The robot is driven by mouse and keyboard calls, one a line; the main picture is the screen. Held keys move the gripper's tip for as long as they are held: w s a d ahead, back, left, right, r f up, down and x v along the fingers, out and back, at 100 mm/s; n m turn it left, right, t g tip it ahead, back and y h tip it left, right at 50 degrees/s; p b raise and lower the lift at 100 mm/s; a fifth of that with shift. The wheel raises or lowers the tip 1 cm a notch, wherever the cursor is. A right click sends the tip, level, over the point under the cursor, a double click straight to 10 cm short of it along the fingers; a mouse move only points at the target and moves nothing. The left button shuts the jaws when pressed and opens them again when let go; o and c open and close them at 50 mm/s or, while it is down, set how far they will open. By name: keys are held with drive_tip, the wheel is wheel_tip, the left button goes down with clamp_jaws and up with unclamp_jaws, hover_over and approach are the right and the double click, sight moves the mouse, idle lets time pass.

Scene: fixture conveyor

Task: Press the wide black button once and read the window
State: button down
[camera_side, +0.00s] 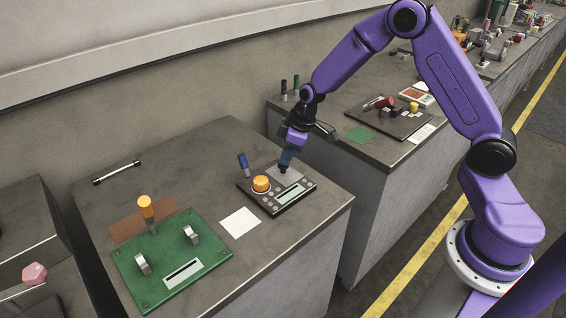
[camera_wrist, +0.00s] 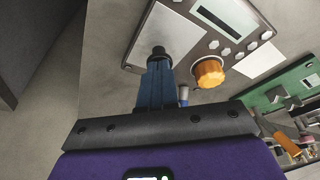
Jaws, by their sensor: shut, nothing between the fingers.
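A dark control box (camera_side: 277,189) with a grey face lies on the near bench; it also shows in the wrist view (camera_wrist: 190,25). It carries an orange knob (camera_side: 261,183), small round buttons and a pale window (camera_side: 290,194); the window also shows in the wrist view (camera_wrist: 218,20). No reading can be made out in it. My gripper (camera_side: 284,170) is shut and empty, pointing down at the box's back part, beside the knob. In the wrist view a dark round shape (camera_wrist: 158,51) is at the fingertips; I cannot tell whether it is the wide black button or whether they touch.
A blue-handled upright piece (camera_side: 243,164) stands just behind the box. A white card (camera_side: 240,222) lies in front-left of it. A green board (camera_side: 170,262) with metal brackets, an orange-topped post and another window is at left. A second bench holds other items at right.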

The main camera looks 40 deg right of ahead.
drive_tip(key=shift+f, duration=0.2)
drive_tip(key=shift+r, duration=3.05)
drive_tip(key=shift+r, duration=0.25)
drive_tip(key=v, duration=1.6)
drive_tip(key=s+a+f+n+g, duration=0.1)
drive_tip(key=s+a, duration=0.3)
drive_tip(key=s, duration=0.4)
drive_tip(key=s+a+f+n+g, duration=0.1)
drive_tip(key=s+a+f, duration=0.15)
drive_tip(key=s, duration=0.45)
drive_tip(key=s+d+f+n+h, duration=0.1)
drive_tip(key=s+f, duration=0.1)
drive_tip(key=s, duration=0.6)
drive_tip(key=s+d+f+n, duration=0.1)
drive_tip(key=s+f, duration=0.1)
drive_tip(key=s, duration=0.6)
drive_tip(key=shift+s+n+h, duration=0.15)
drive_tip(key=shift+n+h, duration=0.15)
drive_tip(key=shift+h, duration=0.1)
